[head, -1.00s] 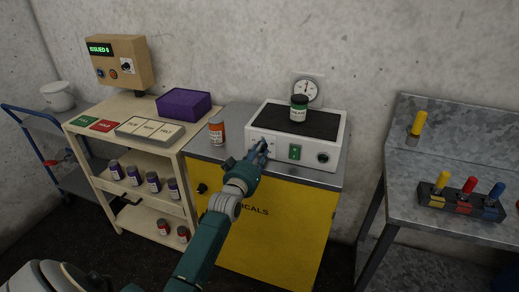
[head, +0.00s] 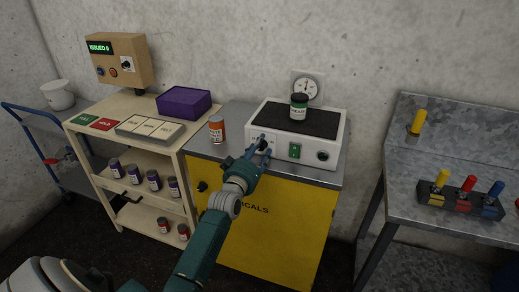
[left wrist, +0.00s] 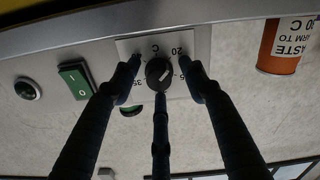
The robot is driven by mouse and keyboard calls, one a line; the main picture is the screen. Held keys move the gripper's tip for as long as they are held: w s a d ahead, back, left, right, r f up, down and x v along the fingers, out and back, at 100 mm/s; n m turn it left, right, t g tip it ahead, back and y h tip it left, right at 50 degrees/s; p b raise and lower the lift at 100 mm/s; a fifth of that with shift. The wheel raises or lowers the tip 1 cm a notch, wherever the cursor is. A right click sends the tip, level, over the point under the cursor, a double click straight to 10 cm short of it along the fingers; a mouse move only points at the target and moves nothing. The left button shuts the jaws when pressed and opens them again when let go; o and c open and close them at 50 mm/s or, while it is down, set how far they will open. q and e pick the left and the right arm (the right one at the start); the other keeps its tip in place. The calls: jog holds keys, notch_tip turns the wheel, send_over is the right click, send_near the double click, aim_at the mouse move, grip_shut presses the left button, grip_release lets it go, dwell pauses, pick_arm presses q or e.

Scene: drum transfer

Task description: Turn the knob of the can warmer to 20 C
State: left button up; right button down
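The can warmer (head: 335,165) is a white box with a dark top on the grey-topped yellow cabinet. Its black knob (left wrist: 158,73) sits on a white dial plate (left wrist: 203,45) with "20", "C" and "35" markings, upside down in the left wrist view. A pale mark shows on the knob; its exact setting cannot be told. My left gripper (left wrist: 160,68) is open, its fingers spread around the knob with visible gaps at the sides. It also shows in the head view (head: 264,147) at the warmer's front left. My right gripper is not in view.
A dark can with a pale label (head: 299,107) stands on the warmer. An orange can (head: 216,130) stands left of it. A shelf cart (head: 150,165) stands left, a metal table (head: 450,150) right.

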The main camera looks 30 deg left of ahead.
pick_arm(q)
jog(key=shift+s+f, duration=0.1)
jog(key=shift+s+d, duration=0.1)
jog(key=shift+s, duration=0.2)
jog(key=v, duration=1.1)
jog(key=shift+s, duration=0.15)
